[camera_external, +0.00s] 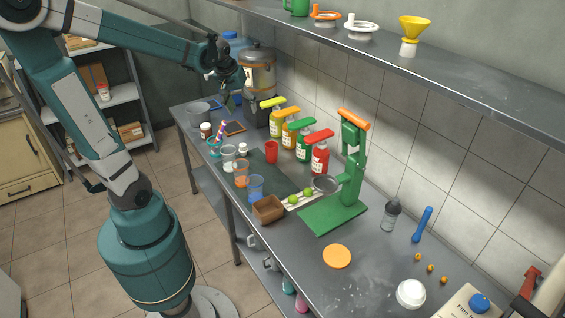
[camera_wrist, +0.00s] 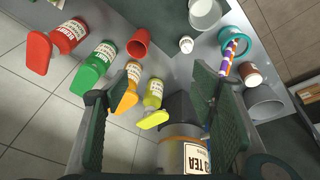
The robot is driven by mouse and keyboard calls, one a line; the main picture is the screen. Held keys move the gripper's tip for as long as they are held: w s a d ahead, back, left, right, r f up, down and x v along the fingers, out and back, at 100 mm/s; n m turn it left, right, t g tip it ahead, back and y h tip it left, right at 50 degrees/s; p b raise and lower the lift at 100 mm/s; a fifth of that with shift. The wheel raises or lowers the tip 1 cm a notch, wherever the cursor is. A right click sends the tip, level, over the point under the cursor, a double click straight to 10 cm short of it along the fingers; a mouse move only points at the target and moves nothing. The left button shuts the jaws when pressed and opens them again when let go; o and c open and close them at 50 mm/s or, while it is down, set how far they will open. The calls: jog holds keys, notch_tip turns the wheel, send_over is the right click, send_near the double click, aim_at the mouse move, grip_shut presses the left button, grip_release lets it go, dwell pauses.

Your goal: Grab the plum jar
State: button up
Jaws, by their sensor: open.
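A small brown jar with a pale label (camera_external: 206,130) stands at the far left end of the steel table, beside the teal cup (camera_external: 214,147). It looks like the plum jar, but I cannot read its label. In the wrist view the brown jar (camera_wrist: 250,75) is at the right, next to the teal cup with striped straws. My gripper (camera_external: 229,102) is above the table's far end, near the tea dispenser and apart from the jar. In the wrist view my gripper (camera_wrist: 160,95) has its two fingers spread, with nothing held between them.
The tea dispenser (camera_external: 259,75) stands close to my gripper. Several pump bottles, including a red one (camera_external: 320,158), line the wall side. A grey pot (camera_external: 199,112) and a red cup (camera_external: 271,152) stand nearby. A green press (camera_external: 345,185) is mid-table. A shelf (camera_external: 450,75) overhangs the back.

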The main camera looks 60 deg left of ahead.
jog(key=w+a+f+n+g, duration=0.1)
jog(key=a+f+n, duration=0.25)
jog(key=a, duration=0.65)
jog(key=n+g+h, duration=0.2)
jog(key=n, duration=0.4)
send_near(205, 125)
jog(key=f, duration=0.4)
jog(key=w+f+b, duration=0.1)
jog(key=f, duration=0.1)
jog(key=shift+s+a+f, duration=0.1)
jog(key=shift+a+f, duration=0.05)
jog(key=shift+f, duration=0.05)
jog(key=shift+f, duration=0.1)
jog(key=shift+f, duration=1.2)
jog(key=shift+f, duration=0.1)
